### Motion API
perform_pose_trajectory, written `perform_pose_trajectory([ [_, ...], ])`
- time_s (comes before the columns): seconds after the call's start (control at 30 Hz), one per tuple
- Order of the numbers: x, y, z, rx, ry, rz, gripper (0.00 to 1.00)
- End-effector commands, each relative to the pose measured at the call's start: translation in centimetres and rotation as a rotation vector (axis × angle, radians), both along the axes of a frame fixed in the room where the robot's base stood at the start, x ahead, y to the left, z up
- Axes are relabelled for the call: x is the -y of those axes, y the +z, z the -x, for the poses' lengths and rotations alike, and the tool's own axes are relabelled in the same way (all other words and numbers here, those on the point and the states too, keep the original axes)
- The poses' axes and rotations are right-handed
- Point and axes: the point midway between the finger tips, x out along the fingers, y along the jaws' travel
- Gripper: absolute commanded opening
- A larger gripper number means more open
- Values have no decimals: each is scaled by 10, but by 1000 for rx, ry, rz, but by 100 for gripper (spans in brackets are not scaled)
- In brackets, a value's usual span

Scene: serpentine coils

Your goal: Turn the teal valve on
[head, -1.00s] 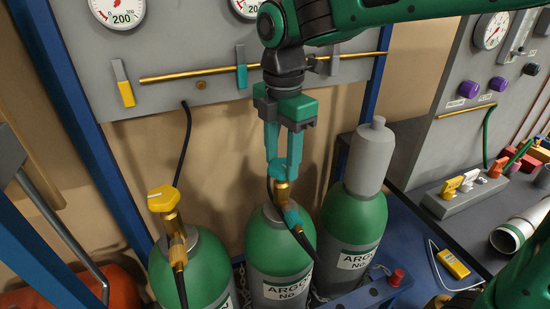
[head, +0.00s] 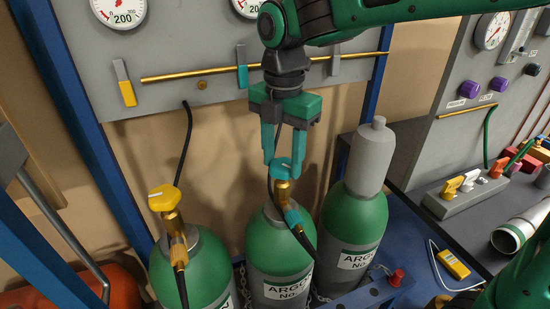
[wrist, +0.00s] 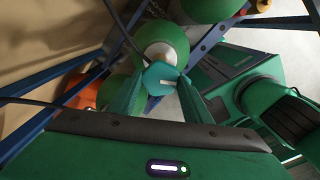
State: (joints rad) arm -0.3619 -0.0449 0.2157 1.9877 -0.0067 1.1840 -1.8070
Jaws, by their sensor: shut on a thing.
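The teal valve knob (head: 281,170) sits on a brass stem on top of the middle green argon cylinder (head: 277,247). My gripper (head: 284,165) points down over it and is shut on the knob, one teal finger on each side. In the wrist view the teal knob (wrist: 160,77) lies between the fingertips, with a white mark on its face. The contact faces of the fingers are hidden.
A cylinder with a yellow knob (head: 164,198) stands on the left, and a grey-capped cylinder (head: 368,164) on the right. Behind is a gauge panel with a brass pipe (head: 200,74) and yellow, teal (head: 242,70) and grey levers. A blue post (head: 82,90) rises at the left.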

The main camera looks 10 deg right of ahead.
Motion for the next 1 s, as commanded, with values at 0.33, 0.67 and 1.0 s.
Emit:
perform_pose_trajectory([
  [0.33, 1, -1, 2, -6, 1, 4, 63],
  [0.67, 1, 22, 0, -2, -1, 1, 63],
  [1.0, 1, 84, 2, -3, 1, 2, 63],
])
